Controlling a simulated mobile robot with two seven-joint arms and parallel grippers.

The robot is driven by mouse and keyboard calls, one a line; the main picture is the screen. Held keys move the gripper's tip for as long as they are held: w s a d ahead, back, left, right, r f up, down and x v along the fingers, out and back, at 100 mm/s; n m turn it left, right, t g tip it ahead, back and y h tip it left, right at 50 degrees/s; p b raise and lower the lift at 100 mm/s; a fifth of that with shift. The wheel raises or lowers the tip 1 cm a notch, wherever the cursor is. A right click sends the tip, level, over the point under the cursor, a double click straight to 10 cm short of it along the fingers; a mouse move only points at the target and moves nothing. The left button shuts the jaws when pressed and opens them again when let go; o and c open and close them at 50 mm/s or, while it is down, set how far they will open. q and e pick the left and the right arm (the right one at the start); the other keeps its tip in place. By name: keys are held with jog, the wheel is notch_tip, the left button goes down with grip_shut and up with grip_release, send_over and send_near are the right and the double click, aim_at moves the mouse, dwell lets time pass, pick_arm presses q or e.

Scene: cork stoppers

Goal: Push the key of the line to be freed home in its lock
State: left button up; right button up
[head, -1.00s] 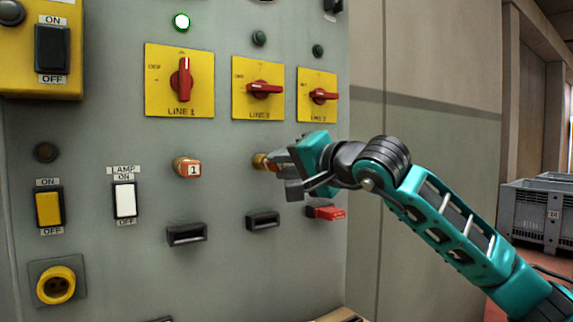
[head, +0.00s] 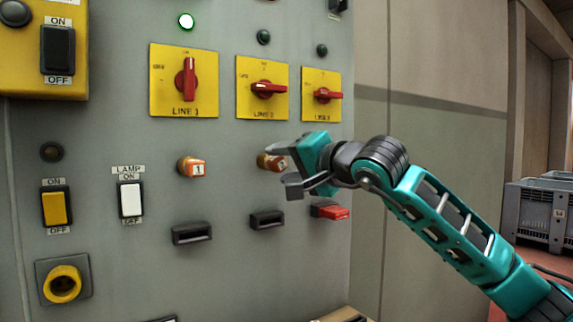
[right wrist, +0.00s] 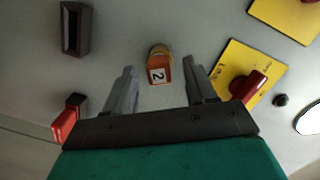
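The key marked 2 (head: 265,161) sits in its lock below the LINE 2 switch (head: 267,90); how deep it sits I cannot tell. My right gripper (head: 284,170) is open around it. In the right wrist view the orange key head (right wrist: 158,72) shows between the two spread fingers (right wrist: 160,68), with a gap on each side. The key marked 1 (head: 192,167) sits below the LINE 1 switch (head: 185,80), whose handle is upright. The handles of LINE 2 and LINE 3 (head: 321,95) lie level. My left gripper is out of view.
A green-white lamp (head: 186,21) is lit above LINE 1; the other two are dark. Black holders (head: 192,233) (head: 267,219) stick out below the keys, and a red piece (head: 330,212) sits at the third. A grey crate (head: 540,215) stands far right.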

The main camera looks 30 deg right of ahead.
dwell(0.3)
jog(key=b+v, duration=0.1)
jog(key=v, duration=0.3)
jog(key=shift+s+d+f, duration=0.1)
jog(key=shift+s+d, duration=0.05)
jog(key=shift+s, duration=0.2)
pick_arm(q)
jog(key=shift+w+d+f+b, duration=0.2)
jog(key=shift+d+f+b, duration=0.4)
jog(key=shift+b, duration=0.25)
pick_arm(e)
jog(key=v, duration=0.8)
jog(key=shift+s, duration=0.15)
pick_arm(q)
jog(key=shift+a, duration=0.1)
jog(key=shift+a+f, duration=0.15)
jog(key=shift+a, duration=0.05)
